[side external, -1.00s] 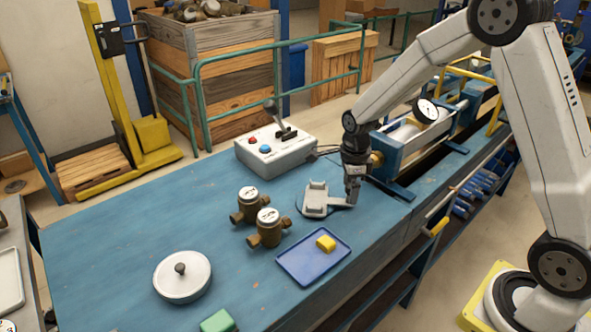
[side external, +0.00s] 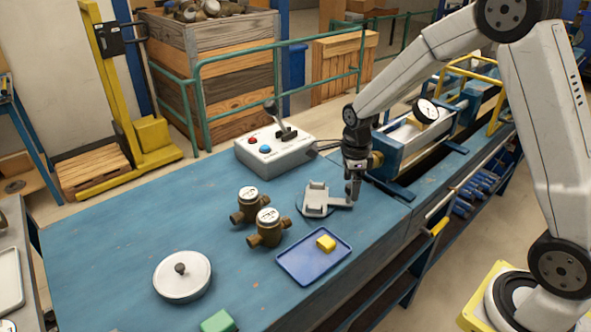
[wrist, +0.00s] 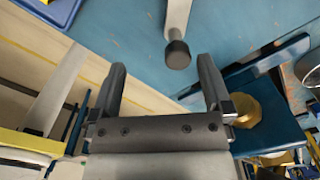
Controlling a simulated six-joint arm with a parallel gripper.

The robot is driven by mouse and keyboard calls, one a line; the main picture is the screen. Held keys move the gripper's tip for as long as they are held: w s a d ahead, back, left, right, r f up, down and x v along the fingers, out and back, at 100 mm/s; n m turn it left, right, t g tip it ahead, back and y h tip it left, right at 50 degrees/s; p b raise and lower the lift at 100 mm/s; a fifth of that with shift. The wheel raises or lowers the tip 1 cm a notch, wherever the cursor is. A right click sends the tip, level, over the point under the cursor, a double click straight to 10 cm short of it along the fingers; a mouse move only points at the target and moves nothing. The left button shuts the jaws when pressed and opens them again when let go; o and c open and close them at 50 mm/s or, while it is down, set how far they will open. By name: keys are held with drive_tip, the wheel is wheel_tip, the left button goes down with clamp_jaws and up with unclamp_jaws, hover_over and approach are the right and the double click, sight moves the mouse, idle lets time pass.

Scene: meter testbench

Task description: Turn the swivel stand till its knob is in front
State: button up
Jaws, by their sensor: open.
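The swivel stand (side external: 314,205) sits on the blue bench. It is a light grey holder on a flat round base, with an arm pointing right in the side view. In the wrist view its arm (wrist: 178,17) enters from the top and ends in a dark round knob (wrist: 178,54). My gripper (side external: 353,198) points down at the arm's end and hides the knob in the side view. In the wrist view my gripper (wrist: 163,68) is open, with the knob just beyond and between its fingertips, nearer the right one. Contact cannot be told.
Two brass meters (side external: 267,228) stand left of the stand. A grey control box (side external: 273,153) is behind, and the blue test rig (side external: 392,150) is close behind my gripper. The bench's left part is mostly clear.

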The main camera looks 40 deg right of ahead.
drive_tip(key=shift+r, duration=2.05)
drive_tip(key=shift+n, duration=0.3)
drive_tip(key=n, duration=0.6)
drive_tip(key=r+n, duration=0.1)
drive_tip(key=n, duration=0.3)
drive_tip(key=shift+w+d, duration=0.2)
drive_tip(key=shift+d, duration=0.1)
drive_tip(key=n, duration=0.5)
drive_tip(key=shift+w+d+r, duration=0.1)
drive_tip(key=shift+r, duration=0.1)
drive_tip(key=n, duration=0.4)
drive_tip(key=shift+w+d+r+n, duration=0.1)
drive_tip(key=shift+r+n, duration=0.1)
drive_tip(key=shift+n, duration=0.2)
drive_tip(key=n, duration=0.4)
drive_tip(key=shift+d+r, duration=0.1)
drive_tip(key=shift+r, duration=0.1)
drive_tip(key=n, duration=0.5)
drive_tip(key=shift+w+d+r, duration=0.15)
drive_tip(key=shift+r, duration=0.05)
